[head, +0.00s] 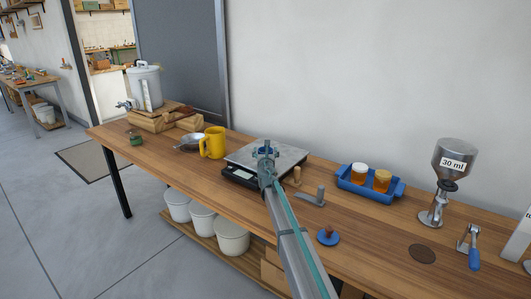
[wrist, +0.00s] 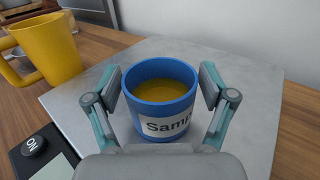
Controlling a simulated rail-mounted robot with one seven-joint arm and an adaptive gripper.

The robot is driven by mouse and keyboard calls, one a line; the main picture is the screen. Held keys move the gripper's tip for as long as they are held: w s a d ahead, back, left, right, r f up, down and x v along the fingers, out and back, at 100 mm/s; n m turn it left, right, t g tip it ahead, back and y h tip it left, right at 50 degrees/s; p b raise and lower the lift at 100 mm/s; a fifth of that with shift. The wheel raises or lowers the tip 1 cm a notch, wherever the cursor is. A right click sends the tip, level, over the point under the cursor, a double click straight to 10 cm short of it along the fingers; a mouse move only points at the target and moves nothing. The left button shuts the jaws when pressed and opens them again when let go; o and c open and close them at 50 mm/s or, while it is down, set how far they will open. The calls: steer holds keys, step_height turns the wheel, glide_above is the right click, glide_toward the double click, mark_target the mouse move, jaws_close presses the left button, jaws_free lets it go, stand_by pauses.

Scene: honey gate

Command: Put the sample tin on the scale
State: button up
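The sample tin (wrist: 160,108) is a blue round tin with a white label reading "Samp" and amber contents. In the wrist view it stands upright on the metal plate of the scale (wrist: 85,85). My gripper (wrist: 161,85) has one finger on each side of the tin, with narrow gaps showing between the fingers and its wall, so it looks open. In the head view my gripper (head: 265,152) is over the scale (head: 290,156) and mostly hides the tin.
A yellow mug (head: 213,143) stands close left of the scale. A dispenser funnel (head: 448,165) stands further right.

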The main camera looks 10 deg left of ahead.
stand_by(0.3)
steer(key=shift+r, duration=0.15)
steer(key=s, duration=0.4)
steer(key=s+d, duration=0.1)
steer(key=s, duration=0.7)
steer(key=shift+d, duration=0.35)
